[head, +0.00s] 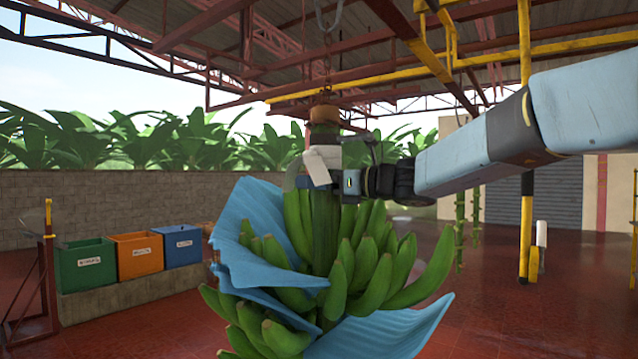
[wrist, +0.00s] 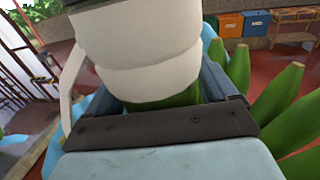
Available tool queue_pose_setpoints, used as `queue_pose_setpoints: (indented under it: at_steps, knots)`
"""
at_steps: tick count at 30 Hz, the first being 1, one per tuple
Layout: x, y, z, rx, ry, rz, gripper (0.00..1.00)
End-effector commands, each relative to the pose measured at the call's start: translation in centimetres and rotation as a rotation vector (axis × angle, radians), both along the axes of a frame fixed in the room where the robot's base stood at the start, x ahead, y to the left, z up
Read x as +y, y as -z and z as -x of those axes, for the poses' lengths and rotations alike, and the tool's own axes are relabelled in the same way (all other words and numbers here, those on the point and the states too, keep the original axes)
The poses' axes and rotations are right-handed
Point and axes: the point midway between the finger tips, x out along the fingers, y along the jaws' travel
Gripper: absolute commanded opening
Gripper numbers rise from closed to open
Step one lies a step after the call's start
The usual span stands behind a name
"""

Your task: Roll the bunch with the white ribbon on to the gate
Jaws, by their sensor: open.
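The bunch (head: 345,270) of green bananas hangs by its stem from a chain and hook under the overhead rail, with blue sheets among its hands. A white ribbon (head: 322,163) is wrapped around its upper stem, with a loose tail. The ribbon also fills the top of the wrist view (wrist: 140,50). My gripper (head: 325,183) reaches in from the right at the stem, just below the ribbon. In the wrist view its open jaws (wrist: 165,103) stand on both sides of the green stem. Contact cannot be told. I cannot tell which part is the gate.
Yellow rails (head: 480,55) run overhead, with a yellow and black post (head: 526,150) at right. Green (head: 84,266), orange (head: 137,255) and blue (head: 181,246) bins stand at left near a red frame (head: 42,270). Thin green stems (head: 460,228) hang at right. Red floor is open at right.

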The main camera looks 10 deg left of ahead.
Motion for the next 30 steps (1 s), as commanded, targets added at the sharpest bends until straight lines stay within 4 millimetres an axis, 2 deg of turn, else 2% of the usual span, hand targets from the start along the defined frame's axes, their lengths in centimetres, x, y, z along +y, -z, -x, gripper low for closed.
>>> queue_pose_setpoints:
  at_steps: [5,27,30]
  knots:
    - [0.0,0.0,0.01,0.0,0.0,0.0,0.86]
    - [-0.04,0.01,-0.01,0.0,0.001,0.0,0.15]
    - [-0.06,0.0,-0.03,0.001,0.001,0.0,0.12]
